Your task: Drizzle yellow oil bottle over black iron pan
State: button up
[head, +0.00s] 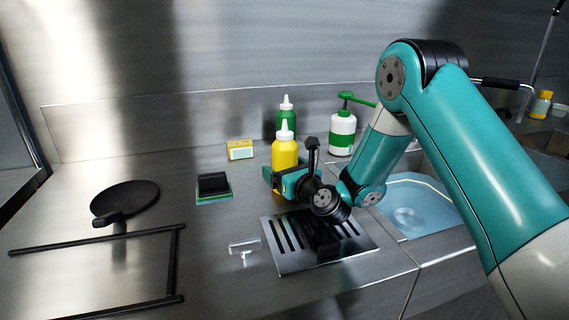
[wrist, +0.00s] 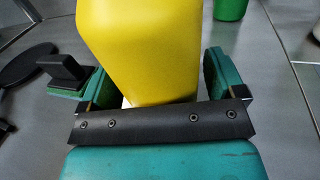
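The yellow oil bottle (head: 285,152) with a white nozzle stands upright on the steel counter. Its lower part is hidden behind my gripper in the head view. In the wrist view the yellow bottle (wrist: 140,45) fills the space between the two fingers. My gripper (head: 286,180) is low at the bottle, and its fingers (wrist: 160,85) lie on either side of it. They look open, with narrow gaps beside the bottle; firm contact does not show. The black iron pan (head: 130,196) is at the left of the counter, apart from my gripper.
A green bottle (head: 286,108) stands behind the yellow one, and a white-green pump bottle (head: 342,134) to its right. A yellow box (head: 240,149) and a black-handled green block (head: 213,187) are left. A slotted steel plate (head: 355,246) lies in front; a black rail frame (head: 100,240) borders the pan.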

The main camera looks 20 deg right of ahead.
jog(key=c, duration=0.9)
jog(key=shift+r, duration=0.2)
notch_tip(320, 180, up, 20)
jog(key=p, duration=1)
jog(key=shift+f, duration=0.1)
jog(key=o, duration=0.4)
jog(key=shift+c, duration=0.2)
jog(key=c, duration=0.9)
jog(key=shift+o, duration=0.2)
